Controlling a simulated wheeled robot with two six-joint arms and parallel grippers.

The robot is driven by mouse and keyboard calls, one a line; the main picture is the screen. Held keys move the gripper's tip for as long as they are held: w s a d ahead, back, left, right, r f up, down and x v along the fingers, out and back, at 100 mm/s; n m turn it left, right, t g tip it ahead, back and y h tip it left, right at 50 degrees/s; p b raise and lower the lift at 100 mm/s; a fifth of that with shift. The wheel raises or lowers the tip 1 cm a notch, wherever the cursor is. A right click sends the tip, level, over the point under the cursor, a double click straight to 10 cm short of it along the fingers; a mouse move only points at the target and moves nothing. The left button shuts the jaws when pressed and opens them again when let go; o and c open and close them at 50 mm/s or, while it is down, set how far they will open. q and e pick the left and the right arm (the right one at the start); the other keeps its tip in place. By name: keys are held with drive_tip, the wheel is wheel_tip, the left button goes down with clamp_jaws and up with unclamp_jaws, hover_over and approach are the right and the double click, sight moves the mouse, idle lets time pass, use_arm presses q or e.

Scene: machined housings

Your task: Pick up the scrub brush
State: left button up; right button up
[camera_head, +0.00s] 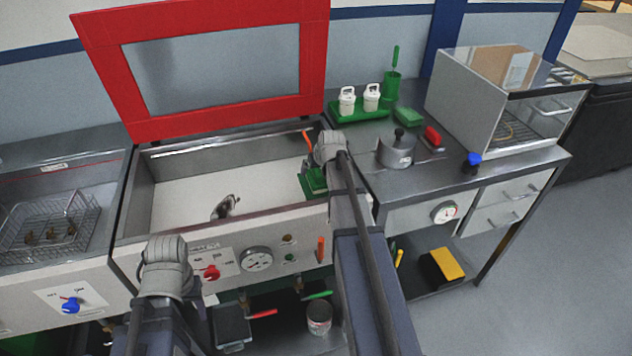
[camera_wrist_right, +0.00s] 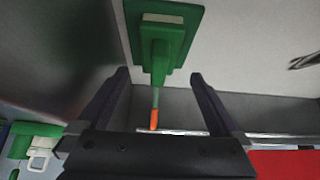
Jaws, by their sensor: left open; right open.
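The green scrub brush (camera_head: 314,183) lies at the right end of the open basin. In the right wrist view the scrub brush (camera_wrist_right: 161,28) shows a flat green block and a handle with an orange end. My right gripper (camera_wrist_right: 159,76) is open over the brush, with one finger on each side of the handle line. They look apart from it. In the head view my right wrist hides part of the brush. My left gripper (camera_head: 167,268) is in front of the basin's panel, away from the brush; its fingers are hidden behind the wrist.
A metallic item (camera_head: 226,207) lies in the basin (camera_head: 178,175), whose red-framed lid (camera_head: 215,127) stands open. On the right counter are a green tray (camera_head: 350,115) with white cups, a lidded pot (camera_head: 396,149) and a red-topped item (camera_head: 433,137). A wire basket (camera_head: 50,220) is at left.

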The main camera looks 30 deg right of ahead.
sight(315, 173)
drive_tip(key=shift+b+x, duration=2.3)
drive_tip(key=shift+x, duration=1)
drive_tip(key=shift+d+r, duration=0.1)
drive_tip(key=shift+r, duration=0.1)
drive_tip(key=shift+c, duration=0.2)
drive_tip(key=c, duration=1.4)
drive_tip(key=shift+c, duration=0.2)
wheel_tip(315, 173, up, 10)
drive_tip(key=p, duration=1)
